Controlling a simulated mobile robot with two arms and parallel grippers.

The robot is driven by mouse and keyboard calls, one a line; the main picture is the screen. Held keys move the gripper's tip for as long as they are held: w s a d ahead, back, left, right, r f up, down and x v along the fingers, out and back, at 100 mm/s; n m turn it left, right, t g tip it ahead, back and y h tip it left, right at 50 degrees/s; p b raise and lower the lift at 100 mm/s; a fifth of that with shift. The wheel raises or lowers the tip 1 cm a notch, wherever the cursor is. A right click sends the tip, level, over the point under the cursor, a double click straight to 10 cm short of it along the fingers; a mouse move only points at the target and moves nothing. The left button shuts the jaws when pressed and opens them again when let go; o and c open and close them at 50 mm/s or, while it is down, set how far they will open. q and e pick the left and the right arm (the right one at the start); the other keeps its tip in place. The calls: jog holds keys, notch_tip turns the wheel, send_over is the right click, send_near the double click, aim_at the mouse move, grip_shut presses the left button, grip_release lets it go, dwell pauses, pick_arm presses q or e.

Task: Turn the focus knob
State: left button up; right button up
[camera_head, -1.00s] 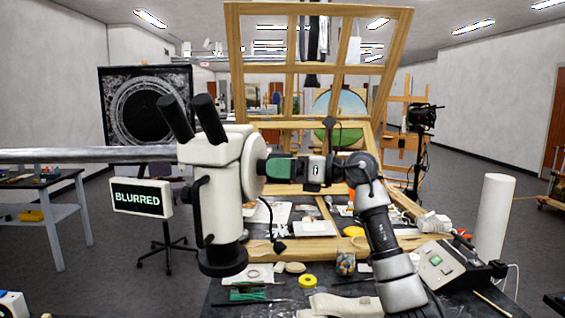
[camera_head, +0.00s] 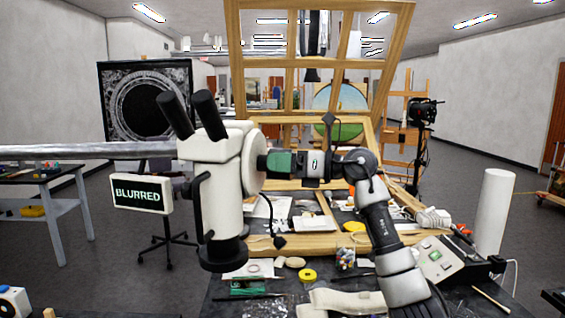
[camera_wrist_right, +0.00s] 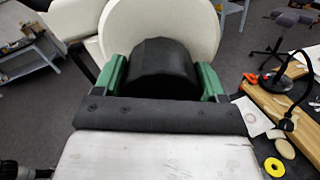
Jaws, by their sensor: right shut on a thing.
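The white microscope (camera_head: 222,200) with two black eyepieces hangs from a grey horizontal bar. A sign (camera_head: 140,195) beside it reads "BLURRED". The black focus knob (camera_wrist_right: 162,62) sits against a round white disc (camera_head: 254,160) on the microscope's right side. My right gripper (camera_head: 270,163) reaches it from the right. In the right wrist view, its green fingers (camera_wrist_right: 162,80) lie on both sides of the knob and are shut on it. In the head view the fingers hide most of the knob. My left gripper does not show.
A dark worktable below holds a wooden frame (camera_head: 310,245), a yellow tape roll (camera_head: 307,275), a jar (camera_head: 346,258) and a control box (camera_head: 440,262). A white roll (camera_head: 494,212) stands at the right. A window-like wooden frame (camera_head: 345,65) rises behind.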

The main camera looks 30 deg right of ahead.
jog(key=shift+m+p, duration=1.2)
jog(key=shift+m, duration=1.2)
jog(key=o, duration=0.9)
jog(key=shift+d, duration=0.1)
jog(key=b+v, duration=0.5)
jog(key=v, duration=0.5)
jog(key=shift+s+d, duration=0.25)
jog(key=shift+d, duration=0.05)
